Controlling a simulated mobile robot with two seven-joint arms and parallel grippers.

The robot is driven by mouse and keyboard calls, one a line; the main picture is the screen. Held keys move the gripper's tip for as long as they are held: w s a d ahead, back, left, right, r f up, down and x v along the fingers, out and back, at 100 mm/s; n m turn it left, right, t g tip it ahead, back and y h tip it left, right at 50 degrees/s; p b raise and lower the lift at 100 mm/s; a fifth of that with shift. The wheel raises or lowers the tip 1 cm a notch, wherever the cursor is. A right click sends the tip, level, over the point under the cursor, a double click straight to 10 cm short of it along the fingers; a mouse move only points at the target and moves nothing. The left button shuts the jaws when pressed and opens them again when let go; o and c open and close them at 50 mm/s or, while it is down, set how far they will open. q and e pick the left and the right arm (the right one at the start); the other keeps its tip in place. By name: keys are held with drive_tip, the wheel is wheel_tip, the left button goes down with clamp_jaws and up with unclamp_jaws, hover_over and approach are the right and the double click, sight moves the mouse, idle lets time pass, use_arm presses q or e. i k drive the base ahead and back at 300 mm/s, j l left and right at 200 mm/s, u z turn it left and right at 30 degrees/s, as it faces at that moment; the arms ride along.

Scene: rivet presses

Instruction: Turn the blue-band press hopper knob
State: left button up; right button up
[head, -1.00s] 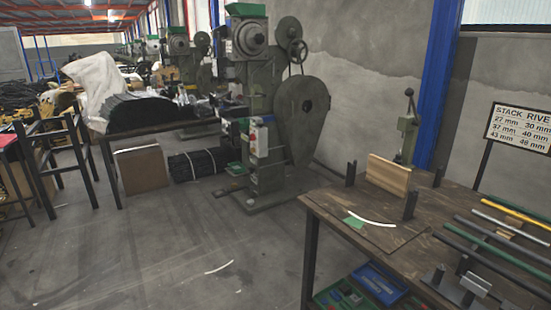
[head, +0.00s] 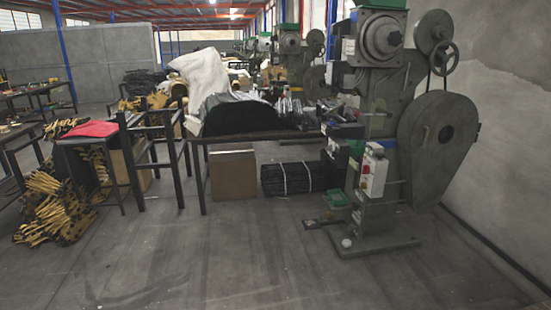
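A large grey-green rivet press (head: 372,130) stands on the floor at the right in the head view. At its top are a round dial-like part (head: 382,36) and a green box (head: 383,3). A flywheel guard (head: 437,135) and a handwheel (head: 443,58) are on its right side. More presses (head: 291,45) stand in a row behind it. Neither of my grippers is in view.
A table (head: 250,135) with a dark heap and white sheeting stands left of the press. A cardboard box (head: 233,175) and a strapped black bundle (head: 286,178) lie beneath it. Yellow-black parts (head: 55,215) are piled at left. The floor in front is clear.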

sight(395, 38)
drive_tip(key=i+j+z, duration=0.15)
drive_tip(key=i, duration=0.55)
drive_tip(key=i+j+z, duration=0.15)
drive_tip(key=i, duration=0.55)
drive_tip(key=i+l+z, duration=0.45)
drive_tip(key=i+z, duration=0.85)
drive_tip(key=i+l, duration=0.05)
drive_tip(key=i, duration=0.05)
